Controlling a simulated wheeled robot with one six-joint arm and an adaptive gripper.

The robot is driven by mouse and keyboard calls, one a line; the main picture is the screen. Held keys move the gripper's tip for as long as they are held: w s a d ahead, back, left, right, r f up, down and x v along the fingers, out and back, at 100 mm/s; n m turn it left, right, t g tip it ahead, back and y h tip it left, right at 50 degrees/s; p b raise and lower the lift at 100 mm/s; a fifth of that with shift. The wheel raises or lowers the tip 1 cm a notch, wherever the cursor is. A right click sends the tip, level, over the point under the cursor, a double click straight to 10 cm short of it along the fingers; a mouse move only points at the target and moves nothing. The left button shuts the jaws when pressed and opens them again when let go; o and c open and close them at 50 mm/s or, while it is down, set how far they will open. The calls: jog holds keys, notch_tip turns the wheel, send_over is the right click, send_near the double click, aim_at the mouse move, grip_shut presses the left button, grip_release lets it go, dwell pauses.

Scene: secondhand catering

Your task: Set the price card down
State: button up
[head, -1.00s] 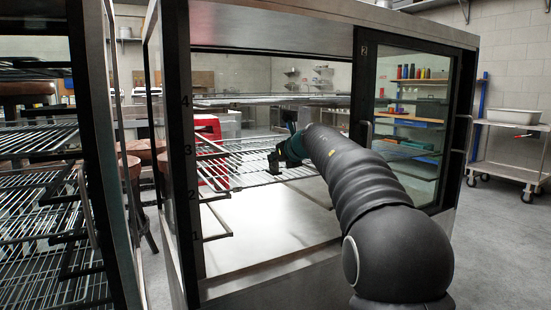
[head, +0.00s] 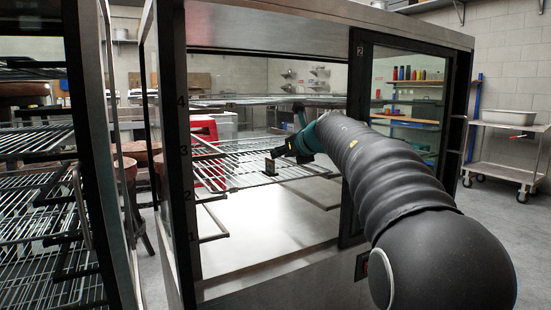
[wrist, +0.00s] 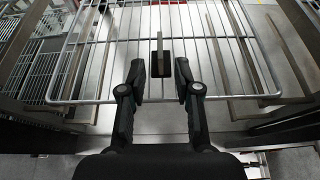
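The price card (head: 270,166) is a small dark upright piece standing on the wire shelf (head: 235,170) inside the cabinet. In the wrist view the card (wrist: 160,62) shows nearly edge-on, over the shelf wires, just ahead of and between my fingertips. In the head view my gripper (head: 284,151) is just right of the card, and my arm reaches in through the cabinet's open side.
Another wire shelf (head: 265,99) lies above my gripper. A numbered post (head: 185,150) stands left of the opening and a glass door (head: 408,125) stands right. A second rack (head: 40,200) is at the far left. The cabinet floor (head: 250,226) is clear.

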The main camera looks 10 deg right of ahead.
jog(key=v, duration=0.4)
jog(key=shift+s+d+r, duration=0.1)
jog(key=shift+s+r, duration=0.05)
jog(key=shift+s, duration=0.2)
jog(key=s+r+m+t+h, duration=0.2)
jog(key=s+r+m+t, duration=0.35)
jog(key=m, duration=0.55)
jog(key=s+d+f+m+g+h, duration=0.1)
jog(key=s+d+f+m+h, duration=0.1)
jog(key=s+m+h, duration=0.3)
jog(key=s+d+f+m, duration=0.1)
jog(key=s+m, duration=0.2)
jog(key=m, duration=0.3)
jog(key=s+f+m+g+h, duration=0.1)
jog(key=s+f+m+g, duration=0.5)
jog(key=s+f+m, duration=0.9)
jog(key=s+a+f+m+g+y, duration=0.1)
jog(key=s+a+f+g+y, duration=0.1)
jog(key=s+f, duration=0.4)
jog(key=s+a+f+m+g+y, duration=0.1)
jog(key=s+a+f+g, duration=0.2)
jog(key=f, duration=0.7)
jog(key=s+a, duration=0.2)
jog(key=s, duration=0.1)
jog(key=shift+s+f+m+g+y, duration=0.3)
jog(key=shift+g+y, duration=0.05)
jog(key=shift+y, duration=0.05)
